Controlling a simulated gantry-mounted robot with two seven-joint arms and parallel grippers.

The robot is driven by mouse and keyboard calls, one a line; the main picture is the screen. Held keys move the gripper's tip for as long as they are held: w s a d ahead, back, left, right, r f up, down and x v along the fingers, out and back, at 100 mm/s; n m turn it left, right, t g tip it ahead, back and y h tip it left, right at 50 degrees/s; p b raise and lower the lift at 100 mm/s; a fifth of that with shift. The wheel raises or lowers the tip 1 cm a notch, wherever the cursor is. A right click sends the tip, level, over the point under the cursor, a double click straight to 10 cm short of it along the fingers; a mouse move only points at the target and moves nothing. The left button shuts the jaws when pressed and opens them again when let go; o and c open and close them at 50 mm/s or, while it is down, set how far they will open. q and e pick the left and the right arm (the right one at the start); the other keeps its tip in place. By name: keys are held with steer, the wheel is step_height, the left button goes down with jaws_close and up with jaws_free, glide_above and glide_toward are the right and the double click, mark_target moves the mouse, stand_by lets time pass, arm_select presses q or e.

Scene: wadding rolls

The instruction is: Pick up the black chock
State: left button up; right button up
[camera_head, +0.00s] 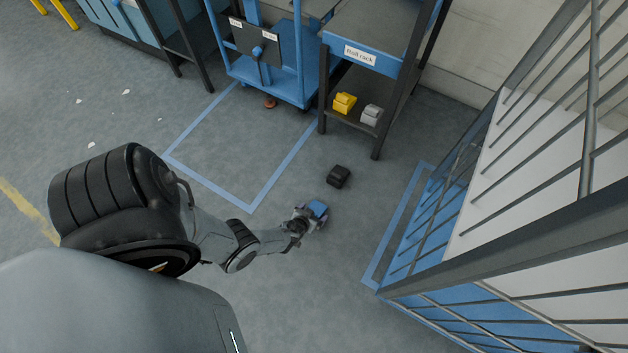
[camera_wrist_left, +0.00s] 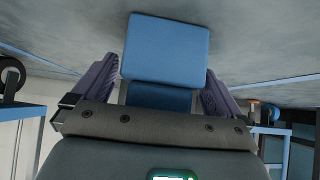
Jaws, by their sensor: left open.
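The black chock (camera_head: 339,176) lies on the grey floor in front of the rack in the head view. I cannot make it out in the left wrist view. My left gripper (camera_head: 311,215) is low over the floor, a little nearer and to the left of the black chock, apart from it. Its jaws are open. In the left wrist view, a blue block (camera_wrist_left: 165,50), which looks like a blue chock, sits between the two fingers; it also shows at the gripper's tip in the head view (camera_head: 318,208). I cannot tell whether the fingers touch it. My right gripper is not in view.
A yellow chock (camera_head: 344,103) and a grey chock (camera_head: 371,115) sit on the lower shelf of the roll rack (camera_head: 361,57). A blue cart (camera_head: 268,80) stands left of it. A barred cage (camera_head: 440,225) stands at the right. The floor around the black chock is clear.

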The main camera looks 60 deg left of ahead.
arm_select(q)
steer(key=shift+c, duration=0.3)
steer(key=shift+s+d, duration=0.1)
steer(key=shift+c, duration=1.1)
steer(key=c, duration=1.1)
steer(key=shift+r, duration=0.1)
